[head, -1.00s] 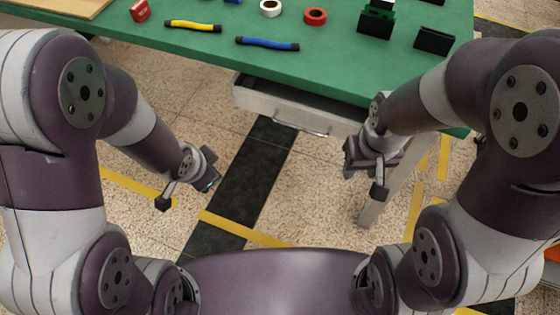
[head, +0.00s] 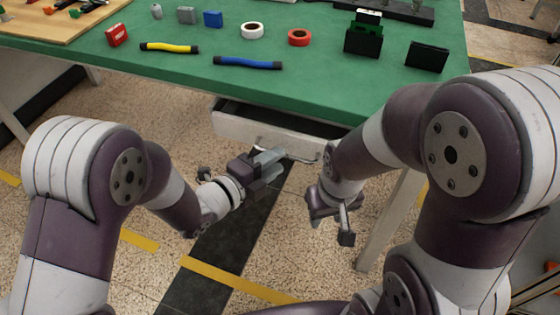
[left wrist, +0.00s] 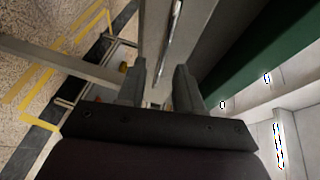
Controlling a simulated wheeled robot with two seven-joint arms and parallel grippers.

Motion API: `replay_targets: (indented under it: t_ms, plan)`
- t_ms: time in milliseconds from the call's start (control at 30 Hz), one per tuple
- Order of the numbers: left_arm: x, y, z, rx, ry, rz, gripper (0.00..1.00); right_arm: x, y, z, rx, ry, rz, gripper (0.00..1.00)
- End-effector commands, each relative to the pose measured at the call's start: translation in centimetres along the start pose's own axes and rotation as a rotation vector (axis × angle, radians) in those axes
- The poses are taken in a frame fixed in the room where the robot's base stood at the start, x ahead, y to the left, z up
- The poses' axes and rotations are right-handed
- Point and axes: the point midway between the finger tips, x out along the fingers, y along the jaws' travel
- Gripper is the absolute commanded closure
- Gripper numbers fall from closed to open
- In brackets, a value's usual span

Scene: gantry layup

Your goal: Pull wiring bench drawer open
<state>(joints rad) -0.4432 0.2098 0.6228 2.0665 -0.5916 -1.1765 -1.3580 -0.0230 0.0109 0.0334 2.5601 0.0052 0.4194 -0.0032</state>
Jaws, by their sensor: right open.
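The wiring bench drawer (head: 232,124) sits under the green bench top, partly out, with a dark strip of its inside showing. Its silver bar handle (head: 306,157) runs along the front. My left gripper (head: 274,160) is at the handle, its fingers partly overlapping it in the head view. In the left wrist view the two fingers (left wrist: 158,88) are apart, with the drawer front and a bar (left wrist: 172,38) just ahead of the gap. I cannot tell whether they touch the handle. My right gripper (head: 335,224) is open and empty, right of the drawer and lower.
The green bench (head: 330,85) holds a blue tool (head: 248,63), a yellow tool (head: 169,48), tape rolls (head: 299,38) and black blocks (head: 427,57). A bench leg (head: 388,220) stands near my right gripper. The floor before the drawer is clear.

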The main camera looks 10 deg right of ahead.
Motion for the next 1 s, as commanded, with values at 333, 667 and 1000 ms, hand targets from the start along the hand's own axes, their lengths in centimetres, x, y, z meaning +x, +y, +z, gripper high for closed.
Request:
replay_targets:
  t_ms: [333, 667, 1000]
  plan:
    - [2.7, 0.0, 0.0, -0.002, -0.001, 0.000, 0.65, 0.7, 0.0, 0.1, 0.000, 0.000, 0.000, 0.57]
    - [2.7, 0.0, 0.0, -0.002, -0.001, 0.000, 1.00, 0.7, 0.0, 0.1, 0.000, 0.000, 0.000, 0.57]
    - [2.6, 0.0, 0.0, -0.002, -0.001, 0.001, 1.00, 0.7, 0.0, 0.1, 0.000, 0.000, 0.000, 0.57]
